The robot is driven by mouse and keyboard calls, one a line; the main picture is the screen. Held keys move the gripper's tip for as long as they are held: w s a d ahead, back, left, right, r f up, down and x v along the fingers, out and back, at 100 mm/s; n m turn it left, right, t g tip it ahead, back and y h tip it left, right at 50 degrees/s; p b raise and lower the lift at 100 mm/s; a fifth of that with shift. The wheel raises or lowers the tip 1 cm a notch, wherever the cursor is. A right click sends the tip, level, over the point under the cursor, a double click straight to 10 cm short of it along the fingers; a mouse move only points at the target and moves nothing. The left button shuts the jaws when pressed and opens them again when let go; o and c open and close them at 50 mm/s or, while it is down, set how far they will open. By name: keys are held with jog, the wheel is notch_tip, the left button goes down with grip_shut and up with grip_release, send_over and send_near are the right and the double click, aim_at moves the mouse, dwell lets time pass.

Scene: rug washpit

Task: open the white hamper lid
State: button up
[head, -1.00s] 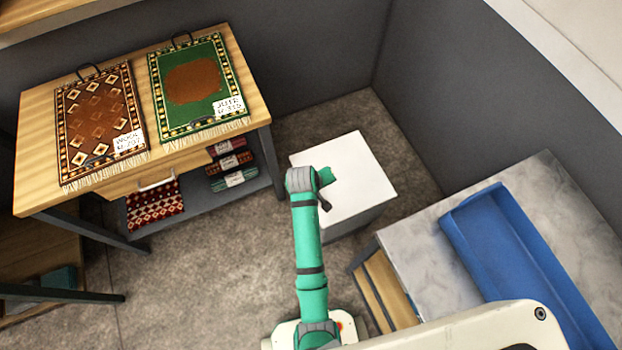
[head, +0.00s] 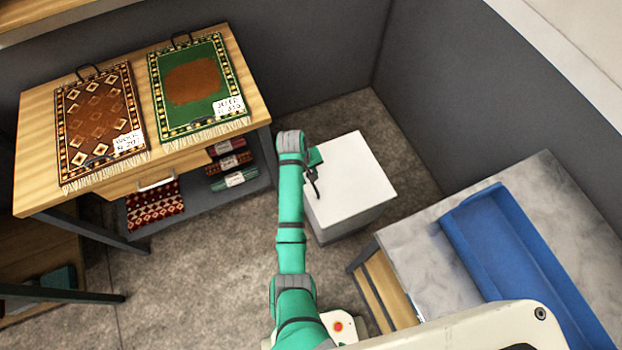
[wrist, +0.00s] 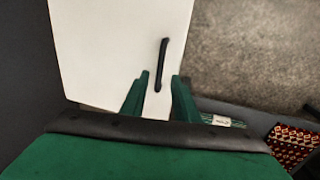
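The white hamper (head: 338,226) stands on the floor in the head view, with its flat white lid (head: 360,175) shut. In the wrist view the lid (wrist: 110,45) fills the upper left, with a thin black bar handle (wrist: 162,62) on it near its right edge. My gripper (wrist: 159,76) is open, its two green fingers apart. The near end of the handle shows between the fingertips in the picture; I cannot tell the depth or any contact. In the head view my wrist covers the lid's left edge, and dark parts there are hard to tell apart.
A wooden table (head: 140,60) with two rugs stands left of the hamper, rolled rugs on its lower shelf. A marble-topped counter (head: 410,245) with a blue tray (head: 500,250) is at the lower right. Grey walls close in behind. Floor shows between table and hamper.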

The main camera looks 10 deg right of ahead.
aim_at(310, 186)
jog(key=shift+d+f, duration=0.2)
jog(key=shift+f, duration=0.7)
jog(key=shift+d+f, duration=0.15)
jog(key=shift+f, duration=0.75)
jog(key=shift+c, duration=0.7)
grip_shut()
jog(key=shift+w, duration=0.15)
